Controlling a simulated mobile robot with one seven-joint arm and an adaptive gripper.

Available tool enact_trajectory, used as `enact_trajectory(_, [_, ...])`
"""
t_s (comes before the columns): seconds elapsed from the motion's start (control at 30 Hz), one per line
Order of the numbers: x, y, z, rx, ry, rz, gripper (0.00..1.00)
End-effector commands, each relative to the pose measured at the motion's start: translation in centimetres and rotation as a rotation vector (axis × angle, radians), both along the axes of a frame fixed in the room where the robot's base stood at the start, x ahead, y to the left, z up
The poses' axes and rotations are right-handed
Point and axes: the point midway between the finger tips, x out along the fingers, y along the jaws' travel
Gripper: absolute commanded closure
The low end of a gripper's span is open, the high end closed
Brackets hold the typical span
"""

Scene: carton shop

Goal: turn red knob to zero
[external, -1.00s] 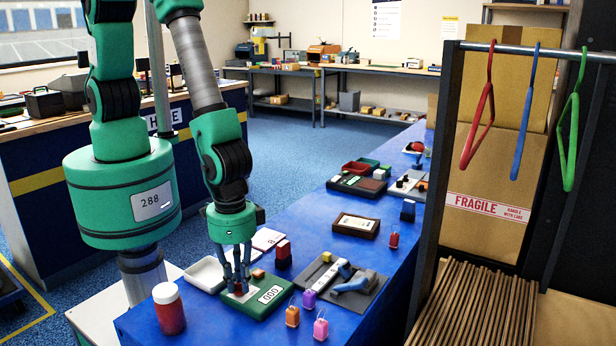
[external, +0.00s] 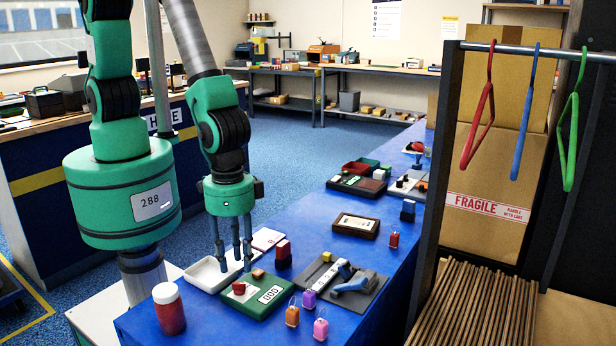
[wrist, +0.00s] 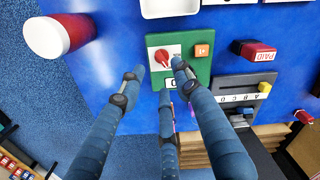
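A green box (external: 262,303) lies on the blue table, with a red knob (external: 238,288) on a white plate. The knob also shows in the wrist view (wrist: 167,53). An orange button (wrist: 202,50) is right of the knob there, and a white display (external: 271,294) that seems to read 000 is on the box. My three-fingered gripper (external: 235,264) hangs above and behind the knob, with its fingers apart and empty. In the wrist view, the fingertips (wrist: 158,76) are spread below and around the knob without visible contact. The knob's exact setting is too small to read.
A white tray (external: 210,275) is beside the box. A red jar with a white lid (external: 169,310) stands at the front left. A red stamp (external: 283,254), a grey board with a switch (external: 343,283) and small coloured tags (external: 309,299) lie nearby.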

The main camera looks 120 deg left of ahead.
Motion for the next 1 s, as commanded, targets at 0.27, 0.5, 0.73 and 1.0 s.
enact_trajectory(0.27, [0.1,0.0,4.2,0.000,-0.001,0.000,0.67])
enact_trajectory(0.5, [0.0,0.0,5.6,0.000,0.000,0.000,0.67])
enact_trajectory(0.73, [0.0,0.0,5.7,0.000,0.000,0.000,0.67])
enact_trajectory(1.0, [-0.1,0.0,6.7,0.000,0.001,-0.047,0.67])
